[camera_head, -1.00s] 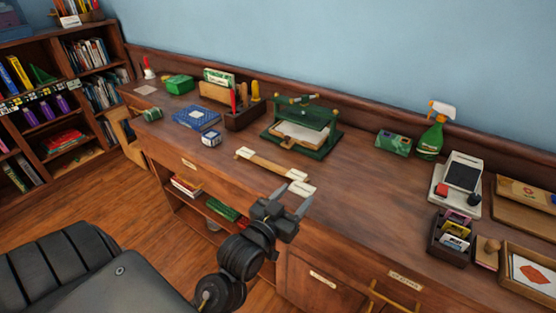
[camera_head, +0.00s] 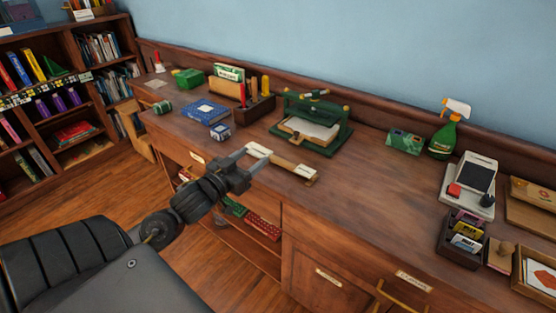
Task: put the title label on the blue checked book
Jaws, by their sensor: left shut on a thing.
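The blue checked book (camera_head: 205,112) lies flat on the desk, left of the pen holder. My left gripper (camera_head: 252,156) is over the desk's front part, to the right of and nearer than the book. It is shut on a small pale piece, the title label (camera_head: 258,149), at its fingertips. The label is apart from the book. My right gripper is not in view.
A small blue and white block (camera_head: 220,131) stands just in front of the book. A pen holder (camera_head: 250,112) and a green press (camera_head: 312,125) stand behind. A green roll (camera_head: 162,107) lies left of the book.

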